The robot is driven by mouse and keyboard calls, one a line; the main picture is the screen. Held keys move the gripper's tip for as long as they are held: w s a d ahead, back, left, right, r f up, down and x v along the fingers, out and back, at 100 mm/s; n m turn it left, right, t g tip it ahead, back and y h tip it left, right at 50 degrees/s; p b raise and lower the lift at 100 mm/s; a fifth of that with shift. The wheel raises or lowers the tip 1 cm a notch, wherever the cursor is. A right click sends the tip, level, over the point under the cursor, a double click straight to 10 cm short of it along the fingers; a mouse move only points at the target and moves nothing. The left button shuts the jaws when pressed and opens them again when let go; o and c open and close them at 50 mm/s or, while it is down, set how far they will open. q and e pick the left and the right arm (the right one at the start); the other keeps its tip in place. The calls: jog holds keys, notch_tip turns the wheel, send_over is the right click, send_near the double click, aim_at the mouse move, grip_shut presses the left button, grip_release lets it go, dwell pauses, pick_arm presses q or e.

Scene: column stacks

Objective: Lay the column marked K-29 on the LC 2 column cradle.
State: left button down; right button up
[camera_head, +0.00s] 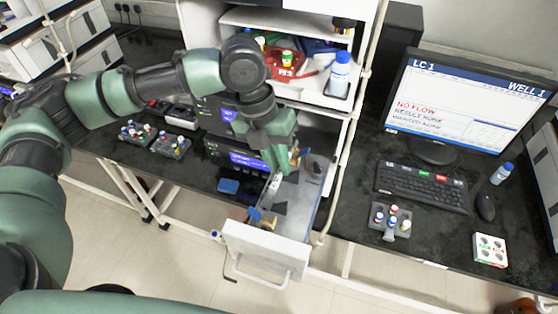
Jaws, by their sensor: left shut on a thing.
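My left gripper (284,166) reaches down over a pulled-out drawer (305,203) in the middle of the picture. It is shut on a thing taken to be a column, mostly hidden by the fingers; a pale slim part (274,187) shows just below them. I cannot read a K-29 mark on it. Inside the drawer are dark and light grey areas and small blue and tan pieces (262,215) near the front. I cannot tell which part is the LC 2 column cradle, or whether the held thing touches it. My right gripper is not in view.
The drawer's white front (265,252) has a handle. A post (345,130) stands right of the drawer. A shelf above holds a red bin (287,68) and a bottle (339,75). At right are a monitor (465,105) reading LC 1, a keyboard (422,188) and a vial rack (391,221).

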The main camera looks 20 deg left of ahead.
aim_at(279, 171)
pick_arm(q)
jog(key=shift+w+f+b, duration=0.1)
jog(key=shift+f+b, duration=1.25)
jog(key=shift+b, duration=0.2)
jog(key=shift+f, duration=1.1)
jog(key=shift+f, duration=0.1)
jog(key=shift+f, duration=0.45)
jog(key=c, duration=1.3)
grip_release()
jog(key=shift+c, duration=0.2)
jog(key=b+v, duration=0.1)
jog(key=v, duration=0.6)
jog(key=shift+r+b, duration=0.35)
